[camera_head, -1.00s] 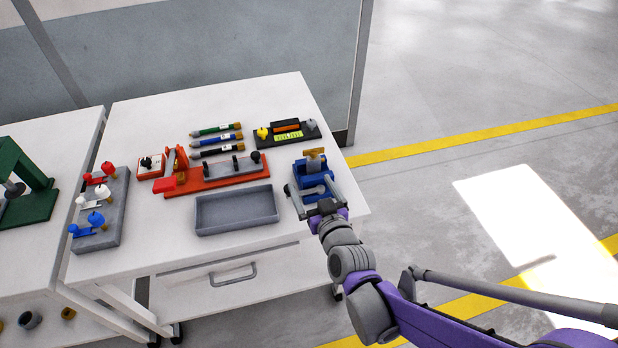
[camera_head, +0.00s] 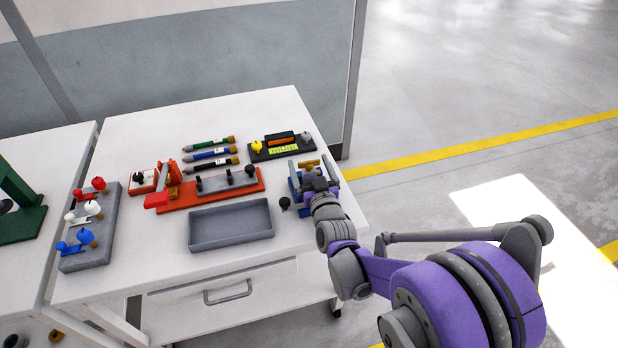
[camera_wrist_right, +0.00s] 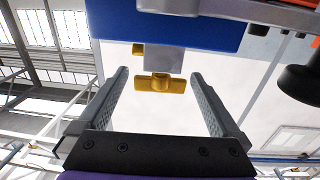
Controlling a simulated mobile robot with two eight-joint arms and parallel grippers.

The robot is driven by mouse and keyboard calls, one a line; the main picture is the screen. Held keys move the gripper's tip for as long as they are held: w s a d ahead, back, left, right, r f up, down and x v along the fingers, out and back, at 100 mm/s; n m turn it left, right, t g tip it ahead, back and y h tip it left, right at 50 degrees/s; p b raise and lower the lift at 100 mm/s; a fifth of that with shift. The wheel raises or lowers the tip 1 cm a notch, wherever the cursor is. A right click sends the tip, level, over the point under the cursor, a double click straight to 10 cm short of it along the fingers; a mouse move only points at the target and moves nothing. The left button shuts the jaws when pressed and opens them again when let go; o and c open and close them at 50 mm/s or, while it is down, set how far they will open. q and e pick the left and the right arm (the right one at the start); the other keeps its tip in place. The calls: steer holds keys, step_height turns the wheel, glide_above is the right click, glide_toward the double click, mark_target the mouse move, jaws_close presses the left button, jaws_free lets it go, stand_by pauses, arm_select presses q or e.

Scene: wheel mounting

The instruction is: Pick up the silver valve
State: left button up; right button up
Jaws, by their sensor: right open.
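The grey block with a brass T-shaped piece (camera_wrist_right: 160,84), which may be the silver valve, sits at the blue vise (camera_wrist_right: 190,30). In the head view its brass top (camera_head: 308,163) shows above the vise (camera_head: 295,181), largely hidden by my gripper. My right gripper (camera_head: 310,165) is open, its fingers on either side of the brass piece. In the right wrist view the brass piece lies between the open fingers (camera_wrist_right: 159,78), apart from both. A white-silver handled valve (camera_head: 84,214) stands in the grey rack between red and blue ones. My left gripper is not in view.
The grey rack (camera_head: 72,263) stands at the table's left. An empty grey tray (camera_head: 231,224) lies left of the vise. An orange fixture (camera_head: 210,193), several pens (camera_head: 209,155) and a black device (camera_head: 282,148) lie behind. A black knob (camera_head: 285,202) stands beside the vise.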

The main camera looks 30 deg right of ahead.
steer(key=shift+w, duration=0.25)
jaws_close()
stand_by(0.3)
